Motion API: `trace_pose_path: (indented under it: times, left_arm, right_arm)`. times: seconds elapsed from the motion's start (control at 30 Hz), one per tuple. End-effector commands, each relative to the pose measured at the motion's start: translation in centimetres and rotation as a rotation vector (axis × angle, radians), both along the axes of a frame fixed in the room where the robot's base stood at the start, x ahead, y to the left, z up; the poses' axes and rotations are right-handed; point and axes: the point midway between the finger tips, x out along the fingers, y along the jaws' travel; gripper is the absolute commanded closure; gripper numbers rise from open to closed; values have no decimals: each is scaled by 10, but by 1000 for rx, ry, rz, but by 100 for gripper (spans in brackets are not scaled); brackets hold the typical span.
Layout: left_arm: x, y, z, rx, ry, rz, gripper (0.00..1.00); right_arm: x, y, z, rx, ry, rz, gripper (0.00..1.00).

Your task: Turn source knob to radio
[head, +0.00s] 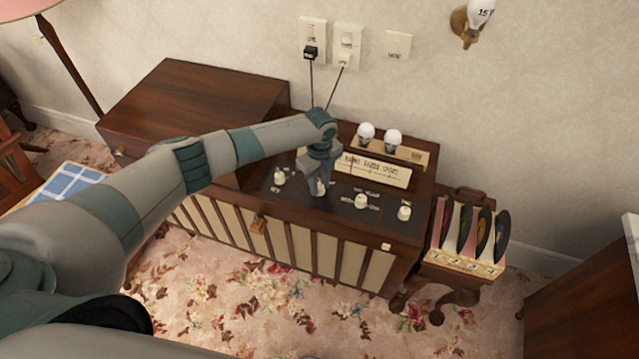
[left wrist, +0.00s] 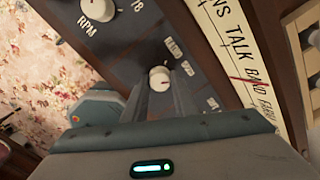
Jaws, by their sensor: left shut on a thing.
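The wooden radio console (head: 330,232) stands against the wall with a row of white knobs on its dark sloped panel. My left gripper (head: 318,188) reaches down to the panel and is shut on the second knob from the left. That knob (left wrist: 159,77) shows between the two fingers in the left wrist view, with small labels beside it that I cannot read clearly. The leftmost knob (head: 279,176) is marked RPM in the left wrist view (left wrist: 98,8). Two more knobs, the third (head: 361,201) and the rightmost (head: 404,213), are free. My right gripper is not in view.
A lit dial strip (head: 374,171) lies behind the knobs, with two bulbs (head: 380,137) behind it. A rack of records (head: 473,235) stands right of the console. A wooden lid (head: 196,97) is at the left. Cords run up to wall outlets (head: 313,42).

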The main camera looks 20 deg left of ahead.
Motion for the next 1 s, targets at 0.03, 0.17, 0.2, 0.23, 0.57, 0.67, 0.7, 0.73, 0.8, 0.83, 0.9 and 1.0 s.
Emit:
trace_pose_path:
  times: [0.03,0.17,0.2,0.23,0.57,0.67,0.7,0.73,0.8,0.83,0.9,1.0]
  left_arm:
    - [0,0,0,0,0,4,97]
    - [0,0,0,1,1,26,97]
    - [0,0,0,1,1,37,97]
    - [0,0,0,0,1,47,97]
    - [-1,-1,1,-1,2,241,97]
    - [0,-1,2,-2,2,327,97]
    - [0,-1,2,-1,2,363,97]
    - [-1,-1,2,-2,2,391,97]
    - [-1,-1,2,-1,3,458,97]
    - [0,-1,2,-1,3,487,97]
    - [0,-1,2,-1,3,553,97]
    - [-1,-1,2,0,4,649,97]
  right_arm:
    - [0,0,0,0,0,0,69]
    - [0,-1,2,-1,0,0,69]
    - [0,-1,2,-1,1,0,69]
    - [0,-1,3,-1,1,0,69]
    - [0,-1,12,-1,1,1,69]
    - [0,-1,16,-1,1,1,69]
    - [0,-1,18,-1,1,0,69]
    - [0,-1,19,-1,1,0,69]
    - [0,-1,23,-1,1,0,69]
    - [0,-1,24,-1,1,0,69]
    - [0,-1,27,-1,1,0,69]
    - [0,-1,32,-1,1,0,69]
